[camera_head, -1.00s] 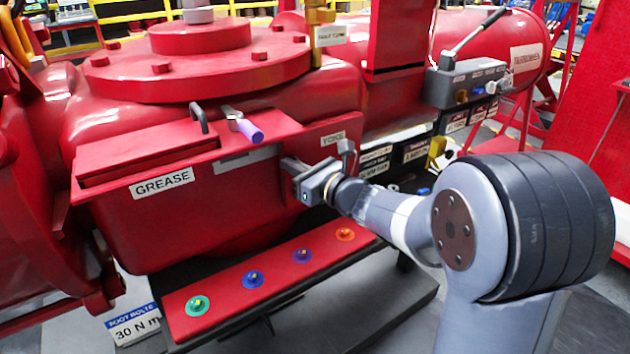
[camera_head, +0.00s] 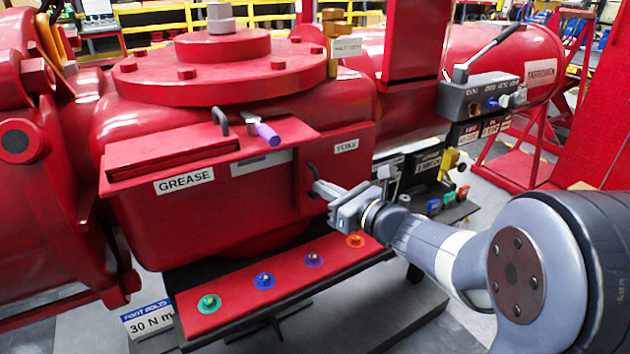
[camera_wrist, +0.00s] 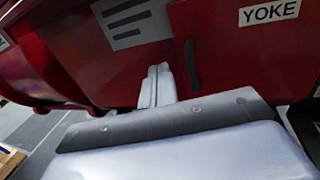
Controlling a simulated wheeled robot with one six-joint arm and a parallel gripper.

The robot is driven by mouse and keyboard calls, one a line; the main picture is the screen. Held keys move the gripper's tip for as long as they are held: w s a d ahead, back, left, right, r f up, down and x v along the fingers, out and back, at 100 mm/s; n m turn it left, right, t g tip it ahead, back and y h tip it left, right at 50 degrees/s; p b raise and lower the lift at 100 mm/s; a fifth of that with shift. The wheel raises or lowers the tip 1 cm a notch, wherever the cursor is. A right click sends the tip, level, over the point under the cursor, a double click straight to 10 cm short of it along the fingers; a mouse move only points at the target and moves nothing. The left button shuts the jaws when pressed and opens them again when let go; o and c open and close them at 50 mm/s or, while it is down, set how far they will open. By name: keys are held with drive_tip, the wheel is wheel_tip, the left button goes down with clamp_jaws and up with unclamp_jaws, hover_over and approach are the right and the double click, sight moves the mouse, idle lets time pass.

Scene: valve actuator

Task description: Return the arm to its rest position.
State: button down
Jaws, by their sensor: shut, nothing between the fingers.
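My gripper (camera_head: 322,190) is in front of the red valve actuator (camera_head: 235,235), near its YOKE panel (camera_head: 347,160). Its fingers are together and hold nothing. My arm reaches in from the right of the head view. In the wrist view, the closed fingers (camera_wrist: 158,85) point at the red housing, beside a dark handle (camera_wrist: 191,66) on the YOKE panel. I cannot tell from these views whether the fingertips touch the housing.
Below is a red shelf (camera_head: 228,326) with green, blue, purple and orange fittings. A grey lever box (camera_head: 482,97) stands at right. Grey floor (camera_head: 420,325) shows in front.

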drive_tip(key=s+d, duration=0.3)
drive_tip(key=s, duration=0.2)
drive_tip(key=shift+d, duration=0.15)
